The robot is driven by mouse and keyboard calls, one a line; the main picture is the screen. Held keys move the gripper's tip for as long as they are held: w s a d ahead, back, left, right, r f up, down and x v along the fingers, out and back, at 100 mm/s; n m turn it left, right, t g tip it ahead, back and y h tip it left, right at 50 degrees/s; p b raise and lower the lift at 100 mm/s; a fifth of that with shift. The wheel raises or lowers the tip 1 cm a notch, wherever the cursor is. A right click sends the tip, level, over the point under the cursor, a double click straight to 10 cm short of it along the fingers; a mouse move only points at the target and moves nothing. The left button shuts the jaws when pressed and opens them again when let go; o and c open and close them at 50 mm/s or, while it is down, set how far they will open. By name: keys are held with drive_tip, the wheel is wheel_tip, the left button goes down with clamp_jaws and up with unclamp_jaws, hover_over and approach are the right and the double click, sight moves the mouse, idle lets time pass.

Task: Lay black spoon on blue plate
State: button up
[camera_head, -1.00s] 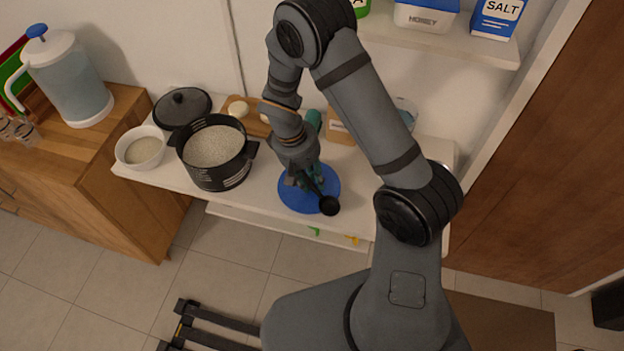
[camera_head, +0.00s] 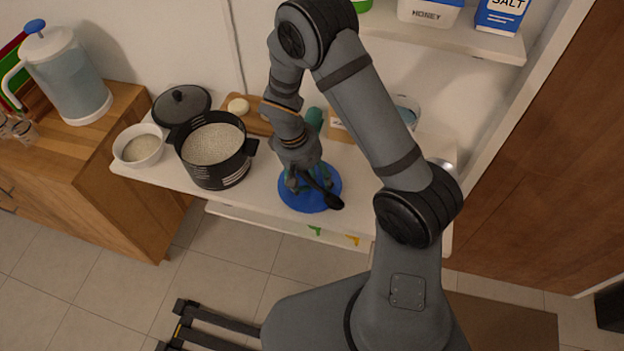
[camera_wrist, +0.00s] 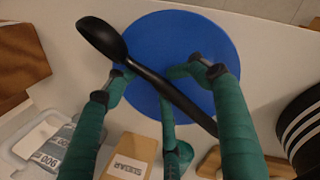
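The black spoon (camera_head: 333,200) slants over the blue plate (camera_head: 297,200). In the wrist view, the spoon's bowl (camera_wrist: 101,37) reaches past the plate's upper left edge, and its handle runs down to the right across the plate (camera_wrist: 190,35). My gripper (camera_head: 312,182) is low over the plate. In the wrist view, the green fingers of my gripper (camera_wrist: 157,72) are spread around the handle, with a third finger below it. Whether they still press on the spoon, and whether it rests fully on the plate, I cannot tell.
A black pot (camera_head: 218,172) of grains stands left of the plate, with a white bowl (camera_head: 139,150) and a dark lid (camera_head: 181,104) beyond. A sugar box (camera_wrist: 128,158) and a clear container (camera_wrist: 37,142) stand near the gripper. The shelf's front edge is close to the plate.

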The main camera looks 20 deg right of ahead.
drive_tip(key=shift+s+a, duration=0.1)
idle(0.3)
drive_tip(key=shift+r+p, duration=0.2)
drive_tip(key=shift+p, duration=0.25)
drive_tip(key=v, duration=1.3)
